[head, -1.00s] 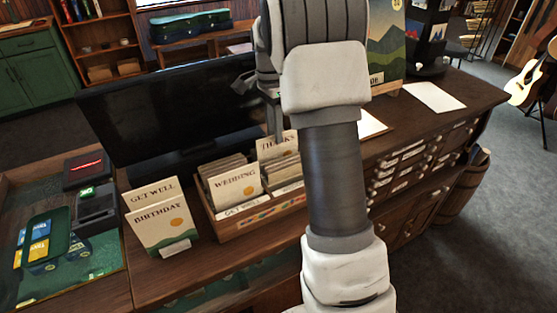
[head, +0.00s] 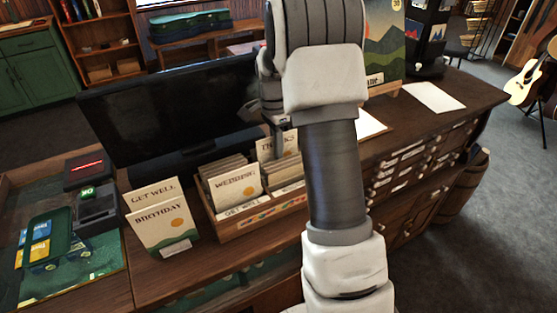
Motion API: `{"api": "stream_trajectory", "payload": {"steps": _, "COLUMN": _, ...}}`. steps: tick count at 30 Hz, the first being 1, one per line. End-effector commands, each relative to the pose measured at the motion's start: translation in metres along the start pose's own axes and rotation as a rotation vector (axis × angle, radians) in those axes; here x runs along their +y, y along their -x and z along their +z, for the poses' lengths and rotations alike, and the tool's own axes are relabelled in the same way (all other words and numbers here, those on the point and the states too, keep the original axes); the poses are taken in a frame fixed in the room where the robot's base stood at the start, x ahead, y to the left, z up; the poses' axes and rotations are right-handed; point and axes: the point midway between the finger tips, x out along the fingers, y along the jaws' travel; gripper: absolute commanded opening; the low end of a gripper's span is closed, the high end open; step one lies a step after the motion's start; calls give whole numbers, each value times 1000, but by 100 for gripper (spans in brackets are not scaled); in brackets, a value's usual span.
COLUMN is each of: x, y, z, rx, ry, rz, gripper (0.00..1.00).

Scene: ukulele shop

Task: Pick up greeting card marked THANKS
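The cream greeting card marked THANKS (head: 264,149) stands upright in the back of the right section of a wooden card box (head: 262,226). Its lettering is partly covered by my gripper. My gripper (head: 277,145) points down at the card's top edge, with one finger showing in front of the lettering. The rest of the gripper is hidden behind my arm or dark against the screen, so I cannot tell its opening or whether it touches the card.
A WEDDING card (head: 236,186) fronts the box's left section. GET WELL (head: 152,194) and BIRTHDAY (head: 165,229) cards stand left of the box. A dark monitor (head: 165,120) stands close behind. A card terminal (head: 97,208) is further left.

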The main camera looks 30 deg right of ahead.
Motion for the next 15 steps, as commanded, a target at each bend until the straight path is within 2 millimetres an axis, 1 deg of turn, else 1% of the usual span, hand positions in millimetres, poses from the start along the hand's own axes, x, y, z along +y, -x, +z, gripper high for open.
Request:
{"api": "stream_trajectory", "payload": {"steps": 1, "x": 0, "y": 0, "z": 0, "rx": 0, "ry": 0, "rz": 0, "gripper": 5}}
{"api": "stream_trajectory", "payload": {"steps": 2, "x": 0, "y": 0, "z": 0, "rx": 0, "ry": 0, "rz": 0, "gripper": 0}}
{"api": "stream_trajectory", "payload": {"steps": 15, "x": 0, "y": 1, "z": 0, "rx": 0, "ry": 0, "rz": -1, "gripper": 0}}
